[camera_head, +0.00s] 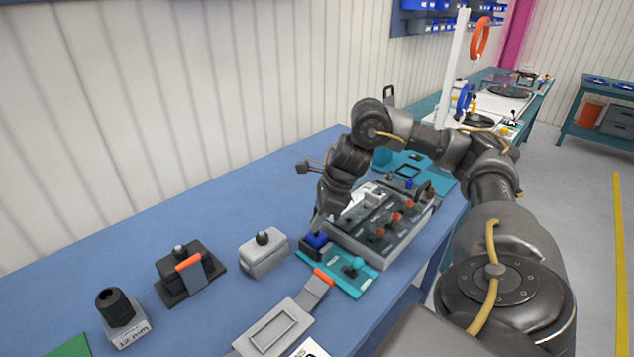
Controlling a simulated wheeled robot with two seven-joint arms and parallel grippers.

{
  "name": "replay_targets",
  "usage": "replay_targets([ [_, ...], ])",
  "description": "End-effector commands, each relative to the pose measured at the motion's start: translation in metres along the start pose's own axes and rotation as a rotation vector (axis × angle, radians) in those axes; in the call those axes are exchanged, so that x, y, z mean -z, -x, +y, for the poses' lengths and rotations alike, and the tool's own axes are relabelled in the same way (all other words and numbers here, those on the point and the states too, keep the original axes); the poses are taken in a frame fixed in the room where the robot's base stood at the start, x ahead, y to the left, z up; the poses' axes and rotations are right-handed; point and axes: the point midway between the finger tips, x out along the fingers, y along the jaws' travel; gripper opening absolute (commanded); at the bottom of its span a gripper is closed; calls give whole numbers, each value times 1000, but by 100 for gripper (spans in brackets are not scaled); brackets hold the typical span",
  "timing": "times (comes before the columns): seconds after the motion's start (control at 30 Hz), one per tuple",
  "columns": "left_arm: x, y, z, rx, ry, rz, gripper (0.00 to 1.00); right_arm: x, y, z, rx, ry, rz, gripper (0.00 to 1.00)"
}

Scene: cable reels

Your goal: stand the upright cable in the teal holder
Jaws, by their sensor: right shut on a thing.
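My right gripper (319,222) points down at the near left end of the grey tray. It is shut on the dark block with a blue top (317,241), at its black knob; the fingertips are small and partly hidden. The block is upright, over or on the left end of a teal plate (345,283), and I cannot tell whether it touches. The teal plate carries a teal knob and looks like the teal holder. I cannot make out a separate upright cable. My left gripper is not in view.
The grey tray (345,247) holds several red-topped parts. A grey block (264,256), a black block with an orange-tipped lever (178,281) and a dark round part on a labelled base (124,328) stand left. Another teal tray (438,182) is behind. The blue table's back left is clear.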

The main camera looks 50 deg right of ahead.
Motion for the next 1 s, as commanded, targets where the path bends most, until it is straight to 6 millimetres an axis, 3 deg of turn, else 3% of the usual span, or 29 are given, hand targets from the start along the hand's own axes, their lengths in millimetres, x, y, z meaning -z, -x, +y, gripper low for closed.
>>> replay_targets([
  [0.37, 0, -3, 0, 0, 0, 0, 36, 1, -4, 0, 0, 0, -1, 0],
  [0.4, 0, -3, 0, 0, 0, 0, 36, 1, -4, 0, 0, 0, -1, 16],
  [0.57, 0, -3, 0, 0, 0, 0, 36, 2, -4, 0, 0, 0, -1, 37],
  [0.87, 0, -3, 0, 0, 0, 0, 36, 2, -2, 0, 0, 0, 0, 37],
  [1.0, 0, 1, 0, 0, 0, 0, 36, 1, 14, -1, 2, 0, -1, 37],
])
